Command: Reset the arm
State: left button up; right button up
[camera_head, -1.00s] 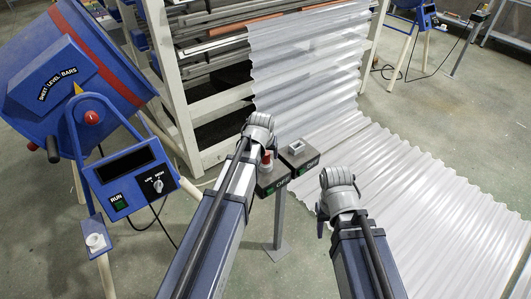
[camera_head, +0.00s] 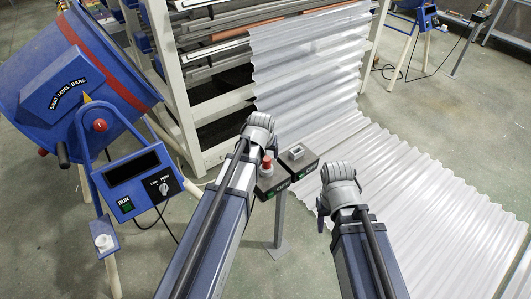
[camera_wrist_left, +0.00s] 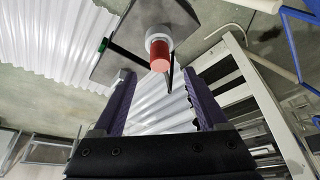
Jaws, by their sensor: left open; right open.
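My left arm ends at a grey wrist (camera_head: 258,130) in the head view, beside the push-button box. Its fingers are hidden there. In the left wrist view my left gripper (camera_wrist_left: 160,90) is open and empty, its two dark fingers wide apart. A red button (camera_wrist_left: 159,54) on a box shows beyond and between the fingertips; I see no contact. My right gripper (camera_head: 322,212) is mostly hidden beneath its grey wrist, at the near edge of the corrugated sheet (camera_head: 420,195). Nothing shows held in it.
The button box (camera_head: 272,184) stands on a post between the arms, with a second box (camera_head: 299,160) beside it. A blue drum machine (camera_head: 45,55) with a control panel (camera_head: 133,180) stands at left. A white rack (camera_head: 168,70) stands behind.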

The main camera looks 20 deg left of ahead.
pick_arm(q)
jog(key=s+d+m+g, duration=0.2)
jog(key=s+d, duration=0.4)
jog(key=s, duration=0.4)
jog(key=s+d+f+m+g, duration=0.1)
jog(key=s+d+m+g, duration=0.2)
jog(key=s+d, duration=0.4)
jog(key=s, duration=0.4)
jog(key=shift+f+y, duration=0.25)
jog(key=shift+y, duration=0.15)
jog(key=shift+a, duration=0.1)
